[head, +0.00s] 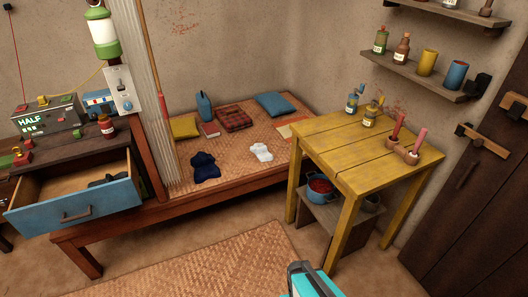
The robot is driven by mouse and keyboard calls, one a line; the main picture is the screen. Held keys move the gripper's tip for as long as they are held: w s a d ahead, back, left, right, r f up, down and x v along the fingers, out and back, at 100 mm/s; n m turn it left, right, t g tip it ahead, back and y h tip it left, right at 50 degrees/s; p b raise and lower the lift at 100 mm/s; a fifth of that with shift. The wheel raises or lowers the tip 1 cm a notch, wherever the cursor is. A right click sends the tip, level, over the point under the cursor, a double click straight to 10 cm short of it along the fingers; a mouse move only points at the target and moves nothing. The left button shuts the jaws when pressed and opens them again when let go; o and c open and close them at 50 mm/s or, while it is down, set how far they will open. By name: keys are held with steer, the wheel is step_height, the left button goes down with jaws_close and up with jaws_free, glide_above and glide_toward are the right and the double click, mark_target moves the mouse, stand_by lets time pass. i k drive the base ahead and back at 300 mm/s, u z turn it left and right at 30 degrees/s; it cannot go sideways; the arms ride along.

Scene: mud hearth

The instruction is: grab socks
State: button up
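A dark blue, crumpled cloth item (205,168) lies on the woven mat of the low bed. A white, crumpled cloth item (261,152) lies to its right. Either could be socks, but they are too small to tell for sure. A dark item (106,181) lies in the open blue-fronted drawer (75,207) at left; I cannot tell what it is. A teal and dark part at the bottom edge seems to be my arm. No gripper fingers show, and nothing of mine is near the cloth items.
The bed (240,178) also holds pillows, a plaid folded cloth (234,119), a book and a blue bottle (204,106). A yellow table (350,145) with bottles and candles stands right of the bed. A woven floor mat (205,267) lies in front. The open drawer juts out at left.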

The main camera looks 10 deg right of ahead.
mark_target(261, 150)
steer(key=u, duration=0.05)
steer(key=i, duration=0.95)
steer(key=z, duration=0.05)
